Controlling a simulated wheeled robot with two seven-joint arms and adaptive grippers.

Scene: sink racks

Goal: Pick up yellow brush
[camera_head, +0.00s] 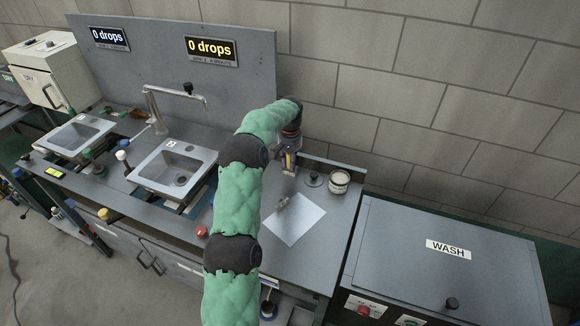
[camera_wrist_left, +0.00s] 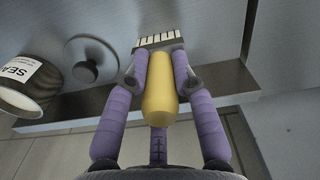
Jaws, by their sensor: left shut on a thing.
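The yellow brush (camera_wrist_left: 158,92) has a smooth, rounded yellow handle and a pale bristle head in a dark mount. My left gripper (camera_wrist_left: 160,70) has its two purple fingers closed on either side of the handle, with the bristle head beyond the fingertips. In the head view my left gripper (camera_head: 289,160) is at the back of the counter, near the wall. Only a small yellow part of the brush shows there, and I cannot tell whether the bristles touch the counter. My right gripper is not in view.
A labelled tin (camera_head: 339,182) and a round knobbed piece (camera_head: 314,179) stand close to the right of the gripper. A pale sheet (camera_head: 302,226) with a small metal part lies in front. Sinks (camera_head: 174,170) are to the left, and the WASH cabinet (camera_head: 440,275) to the right.

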